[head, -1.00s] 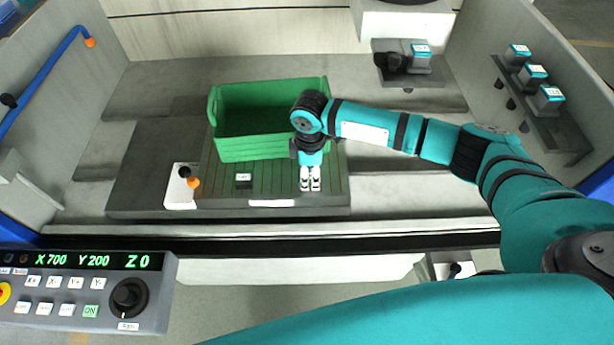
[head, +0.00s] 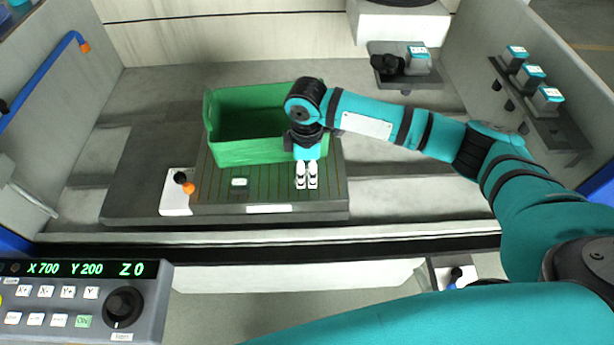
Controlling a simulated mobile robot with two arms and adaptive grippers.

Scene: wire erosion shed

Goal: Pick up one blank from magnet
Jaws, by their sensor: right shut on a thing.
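The magnet (head: 218,197) is a dark grooved plate on the machine bed. A small pale block (head: 239,183) sits on it, left of my right gripper. My right gripper (head: 306,187) points down over the right part of the magnet, its two white fingers close together. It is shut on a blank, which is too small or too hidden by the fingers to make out. I cannot tell whether the fingertips touch the plate. My left gripper is not in view.
A white block with an orange-tipped lever (head: 175,199) is at the magnet's left end. The control panel (head: 75,300) is at front left. Teal-topped blocks sit on the right wall shelf (head: 560,125).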

